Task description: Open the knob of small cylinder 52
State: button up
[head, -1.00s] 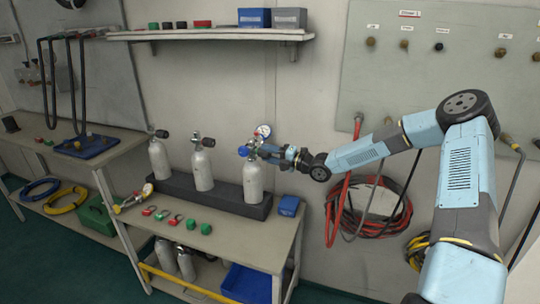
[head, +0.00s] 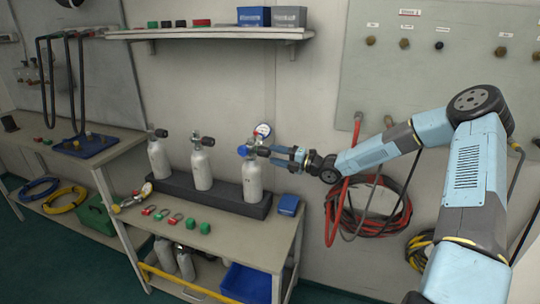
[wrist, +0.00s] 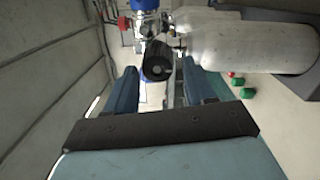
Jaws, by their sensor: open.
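Three small grey cylinders stand in a dark rack; no number is readable on them. The rightmost cylinder (head: 252,181) has a blue fitting (head: 243,151), a round gauge (head: 263,130) and a black knob (head: 263,152) facing my gripper. My gripper (head: 283,156) is open, just right of this knob and apart from it. In the wrist view the black knob (wrist: 157,61) lies ahead of the gap between my fingers (wrist: 160,80), with the cylinder body (wrist: 250,45) to the right. The middle cylinder (head: 201,170) and left cylinder (head: 158,159) have dark knobs on top.
The dark rack (head: 225,197) sits on a bench (head: 245,240) with green and red pieces in front and a blue box (head: 289,204) at its right. A shelf (head: 210,35) hangs above. Coiled red hoses (head: 345,215) hang on the wall below my arm.

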jog(key=v, duration=1)
jog(key=shift+d+f, duration=0.15)
